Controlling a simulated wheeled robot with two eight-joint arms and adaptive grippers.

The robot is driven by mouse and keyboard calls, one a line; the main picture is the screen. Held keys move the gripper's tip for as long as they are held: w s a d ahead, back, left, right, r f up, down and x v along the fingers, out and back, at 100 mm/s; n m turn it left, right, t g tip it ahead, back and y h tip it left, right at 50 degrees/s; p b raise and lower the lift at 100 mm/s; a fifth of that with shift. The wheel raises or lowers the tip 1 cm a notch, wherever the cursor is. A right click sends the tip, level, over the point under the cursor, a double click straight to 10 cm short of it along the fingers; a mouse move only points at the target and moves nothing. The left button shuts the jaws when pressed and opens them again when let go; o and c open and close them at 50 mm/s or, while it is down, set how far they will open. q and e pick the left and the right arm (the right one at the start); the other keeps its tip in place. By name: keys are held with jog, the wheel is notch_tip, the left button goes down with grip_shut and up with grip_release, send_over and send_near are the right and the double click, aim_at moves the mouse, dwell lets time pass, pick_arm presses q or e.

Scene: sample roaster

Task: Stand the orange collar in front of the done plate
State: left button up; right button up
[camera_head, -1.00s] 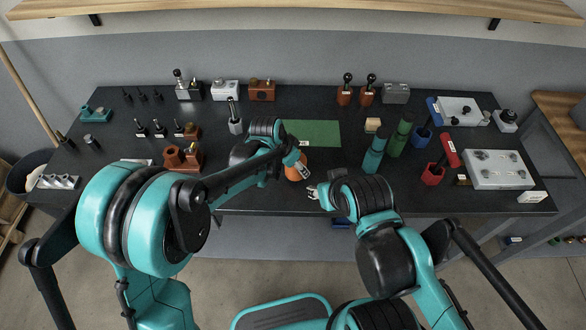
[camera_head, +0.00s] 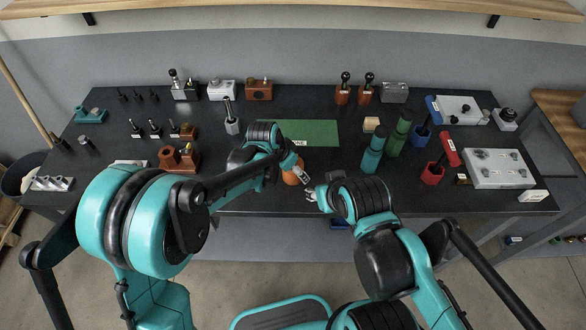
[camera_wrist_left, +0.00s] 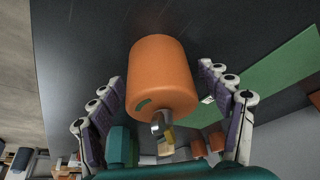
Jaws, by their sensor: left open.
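The orange collar (camera_head: 291,177) is at the front of the dark table, partly hidden by my left gripper in the head view. In the left wrist view the collar (camera_wrist_left: 160,75) is a wide orange cylinder between the two fingers of my left gripper (camera_wrist_left: 165,100), which is open around it. Whether a finger touches it I cannot tell. The green plate (camera_head: 312,131), with a small label ending in "NE", lies behind the collar. My right gripper (camera_head: 312,193) is just right of the collar, small and partly hidden by its arm; its opening is unclear.
Green and teal cylinders (camera_head: 373,155) stand to the right, beside a red holder (camera_head: 432,174). A brown block (camera_head: 180,158) stands to the left.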

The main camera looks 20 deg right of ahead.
pick_arm(q)
jog(key=p+v, duration=0.4)
jog(key=v, duration=0.8)
jog(key=s+a+r+n+t+y, duration=0.1)
jog(key=s+a+r+n, duration=0.2)
jog(key=a, duration=0.5)
jog(key=s+a+r+n+t, duration=0.2)
jog(key=a+r+n, duration=0.15)
jog(key=a, duration=0.45)
jog(key=s+a+n+t+y, duration=0.2)
jog(key=s+a+n, duration=0.3)
jog(key=s+a, duration=0.4)
jog(key=a+y, duration=0.1)
jog(key=a, duration=0.2)
jog(key=shift+s+a+f+n, duration=0.3)
jog(key=shift+s+a+n, duration=0.05)
jog(key=shift+s+a, duration=0.05)
jog(key=shift+b, duration=0.3)
jog(key=shift+f+b, duration=0.8)
jog(key=shift+f, duration=0.05)
